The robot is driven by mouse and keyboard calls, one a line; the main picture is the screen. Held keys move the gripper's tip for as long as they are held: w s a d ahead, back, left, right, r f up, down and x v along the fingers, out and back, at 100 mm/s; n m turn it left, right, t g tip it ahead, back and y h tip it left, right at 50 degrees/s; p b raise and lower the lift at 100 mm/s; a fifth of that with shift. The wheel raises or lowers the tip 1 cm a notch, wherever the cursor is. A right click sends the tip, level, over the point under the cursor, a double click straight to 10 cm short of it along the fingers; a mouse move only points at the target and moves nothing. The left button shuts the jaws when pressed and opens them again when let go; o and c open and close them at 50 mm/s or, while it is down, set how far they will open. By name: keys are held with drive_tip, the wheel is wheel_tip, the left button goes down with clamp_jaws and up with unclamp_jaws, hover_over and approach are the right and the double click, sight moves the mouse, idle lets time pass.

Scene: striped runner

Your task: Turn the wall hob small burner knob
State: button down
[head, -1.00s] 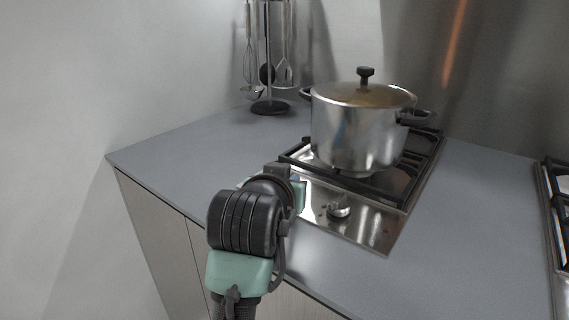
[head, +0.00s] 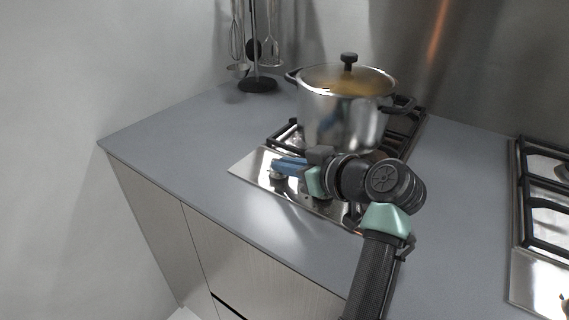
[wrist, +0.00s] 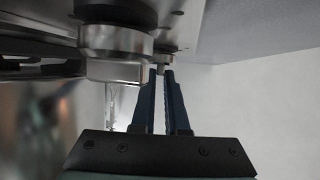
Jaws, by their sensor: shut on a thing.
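The steel hob (head: 247,168) is set in the grey counter, with its control strip along the front edge. My gripper (head: 276,165) reaches in from the right, low over this strip, with its blue fingers pointing left. The fingertips are closed around a small metal knob at the strip's left end; the knob (head: 277,175) shows just below them. In the wrist view my gripper (wrist: 162,74) has its tips on either side of this knob (wrist: 161,61). A larger-looking round metal knob (wrist: 115,42) is beside the fingers there. My wrist hides the strip's right part in the head view.
A steel pot (head: 338,122) with a lid and black handles stands on the hob grate, close behind my gripper. A utensil stand (head: 258,84) is at the back left. A second hob (head: 540,270) lies at the right. The counter at left is clear.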

drive_tip(key=shift+w+d+n+g+y, duration=0.1)
drive_tip(key=shift+n+g+y, duration=0.4)
drive_tip(key=shift+n+g, duration=0.1)
drive_tip(key=c, duration=0.9)
unclamp_jaws()
drive_tip(key=p+v, duration=0.1)
drive_tip(key=v, duration=1.2)
